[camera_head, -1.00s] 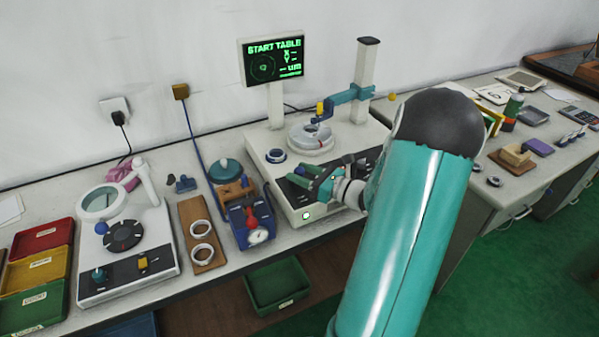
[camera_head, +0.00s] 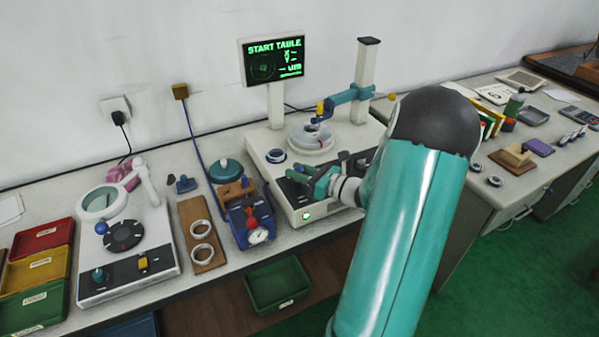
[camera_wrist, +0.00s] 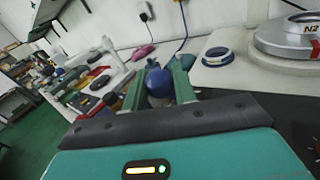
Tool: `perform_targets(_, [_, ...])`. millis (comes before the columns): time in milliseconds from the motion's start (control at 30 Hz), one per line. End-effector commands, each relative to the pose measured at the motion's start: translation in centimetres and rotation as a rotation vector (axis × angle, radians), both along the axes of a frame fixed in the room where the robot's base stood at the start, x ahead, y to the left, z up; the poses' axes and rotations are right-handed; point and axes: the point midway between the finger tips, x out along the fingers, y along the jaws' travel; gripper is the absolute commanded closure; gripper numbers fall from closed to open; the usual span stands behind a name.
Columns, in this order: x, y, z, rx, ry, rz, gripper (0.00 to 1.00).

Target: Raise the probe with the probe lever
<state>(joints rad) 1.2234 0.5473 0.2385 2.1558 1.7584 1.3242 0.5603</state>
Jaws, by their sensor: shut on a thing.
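My gripper (camera_head: 299,175) is at the front panel of the measuring instrument (camera_head: 268,163). In the wrist view its two green fingers (camera_wrist: 159,88) are closed on a round dark blue knob (camera_wrist: 158,84), seemingly the probe lever's knob. The lever's shaft is hidden. The probe (camera_head: 320,110), with a yellow top, hangs from a teal arm (camera_head: 350,94) on a pale column (camera_head: 365,75). Its tip is at the ring on the round table (camera_head: 311,143); I cannot tell whether it touches. The screen (camera_head: 273,60) reads "START TABLE".
A small blue-and-white ring (camera_head: 276,156) sits on the instrument left of the table. A blue fixture with a red knob (camera_head: 252,213) and a wooden board with two rings (camera_head: 203,260) stand left of my gripper. A green bin (camera_head: 278,286) is below the bench edge.

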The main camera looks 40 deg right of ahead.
Motion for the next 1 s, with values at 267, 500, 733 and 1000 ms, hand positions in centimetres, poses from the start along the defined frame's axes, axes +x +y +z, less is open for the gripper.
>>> perform_targets(267, [1.0,-0.3,0.5,0.032,0.130,0.001,1.00])
perform_targets(500, [2.6,-0.7,0.8,0.087,0.323,0.002,1.00])
perform_targets(733, [4.2,-1.2,0.8,0.144,0.522,0.002,1.00])
perform_targets(1000, [5.5,-1.6,0.3,0.201,0.707,0.001,1.00])
